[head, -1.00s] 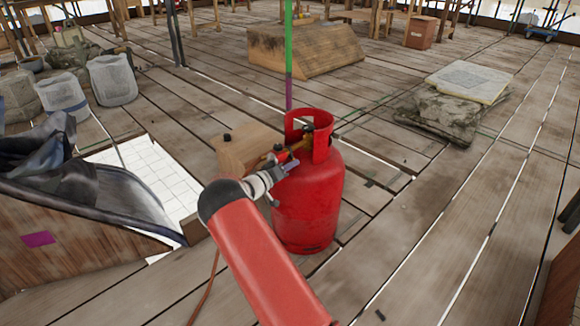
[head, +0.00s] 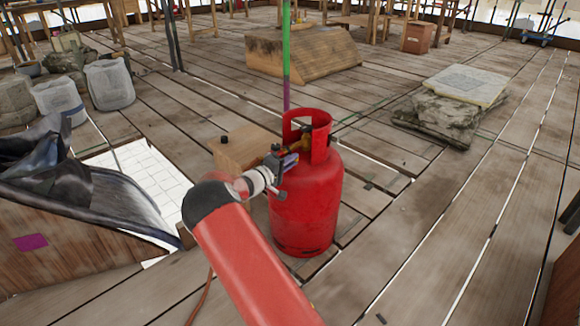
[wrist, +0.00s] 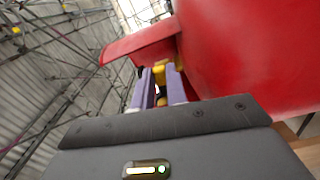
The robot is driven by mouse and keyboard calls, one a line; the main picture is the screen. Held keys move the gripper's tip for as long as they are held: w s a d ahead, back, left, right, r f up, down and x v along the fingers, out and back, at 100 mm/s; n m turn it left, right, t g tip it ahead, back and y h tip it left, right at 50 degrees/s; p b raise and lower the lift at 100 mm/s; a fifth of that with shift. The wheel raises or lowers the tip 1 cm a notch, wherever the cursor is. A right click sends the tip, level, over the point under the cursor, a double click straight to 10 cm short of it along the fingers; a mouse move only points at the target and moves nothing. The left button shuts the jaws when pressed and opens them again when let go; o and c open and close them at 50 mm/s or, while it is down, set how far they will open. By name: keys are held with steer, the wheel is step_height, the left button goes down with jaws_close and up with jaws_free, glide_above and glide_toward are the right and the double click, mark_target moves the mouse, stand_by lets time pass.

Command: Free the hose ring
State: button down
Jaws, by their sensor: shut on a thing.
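A red gas cylinder (head: 304,210) stands upright on the plank floor, with a red collar (head: 320,143) around its top. A brass-yellow fitting (head: 308,141) sits inside the collar. My gripper (head: 293,160) is at the collar's left side, at the height of the valve. In the wrist view its two purple fingers (wrist: 159,76) are close together on a small yellow part (wrist: 162,88), beside the red cylinder wall (wrist: 240,60). I cannot tell whether that part is the hose ring itself. The connection behind the fingers is hidden.
A wooden block (head: 240,148) stands just behind-left of the cylinder. An orange-brown hose (head: 203,300) lies on the floor beneath my arm. A green and purple pole (head: 287,60) rises behind.

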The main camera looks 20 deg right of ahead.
step_height(320, 180, up, 2)
steer(key=n, duration=0.4)
steer(key=shift+p, duration=0.4)
steer(key=shift+w+a+r+n+p, duration=0.15)
steer(key=shift+r+n+p, duration=0.1)
steer(key=shift+n, duration=0.55)
steer(key=shift+w+d+r+n+p, duration=0.1)
steer(key=shift+r+n+p, duration=0.15)
steer(key=shift+n, duration=0.55)
steer(key=c, duration=1.4)
jaws_free()
steer(key=shift+a, duration=0.1)
steer(key=v, duration=0.7)
steer(key=shift+a, duration=0.35)
steer(key=shift+s+r, duration=0.1)
steer(key=shift+s, duration=0.05)
